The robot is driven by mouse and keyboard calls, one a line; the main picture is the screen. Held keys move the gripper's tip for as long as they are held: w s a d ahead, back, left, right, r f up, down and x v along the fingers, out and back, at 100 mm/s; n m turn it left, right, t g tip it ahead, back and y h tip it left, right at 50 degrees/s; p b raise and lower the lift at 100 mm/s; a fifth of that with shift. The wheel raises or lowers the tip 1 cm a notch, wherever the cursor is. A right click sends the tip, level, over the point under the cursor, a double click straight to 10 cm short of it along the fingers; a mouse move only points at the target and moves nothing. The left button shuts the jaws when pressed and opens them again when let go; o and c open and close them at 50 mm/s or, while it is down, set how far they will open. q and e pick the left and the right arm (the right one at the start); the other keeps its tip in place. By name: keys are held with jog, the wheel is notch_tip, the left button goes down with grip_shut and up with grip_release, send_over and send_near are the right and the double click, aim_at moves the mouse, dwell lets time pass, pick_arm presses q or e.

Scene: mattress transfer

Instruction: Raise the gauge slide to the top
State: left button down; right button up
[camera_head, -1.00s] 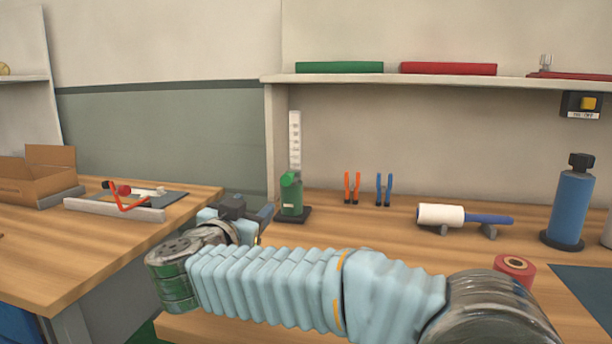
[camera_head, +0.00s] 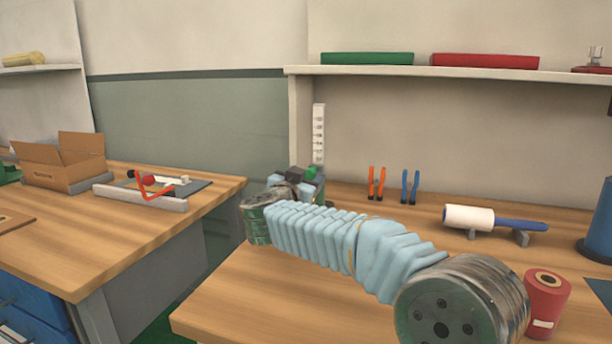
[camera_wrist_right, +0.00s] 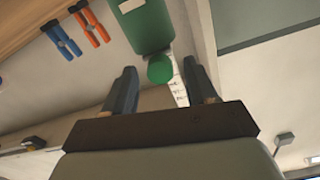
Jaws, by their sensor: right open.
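The gauge's white marked scale (camera_head: 319,135) stands upright at the back left of the right-hand workbench. Its green slide (camera_head: 312,172) is low on the scale and mostly hidden behind my right gripper (camera_head: 308,184). My right gripper (camera_wrist_right: 159,68) is open, one finger to each side of the knob, with visible gaps. My left gripper is not in view.
Orange pliers (camera_head: 376,183) and blue pliers (camera_head: 410,187) stand just right of the gauge. A white roller (camera_head: 469,217) and a red roll (camera_head: 546,298) are further right. A shelf (camera_head: 450,72) overhangs the bench. A second table (camera_head: 70,240) is at left.

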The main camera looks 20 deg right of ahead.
jog(key=shift+w+d, duration=0.15)
jog(key=shift+w, duration=0.1)
grip_shut()
notch_tip(320, 180, up, 13)
dwell(0.6)
grip_release()
jog(key=shift+f, duration=0.1)
jog(key=shift+s, duration=0.1)
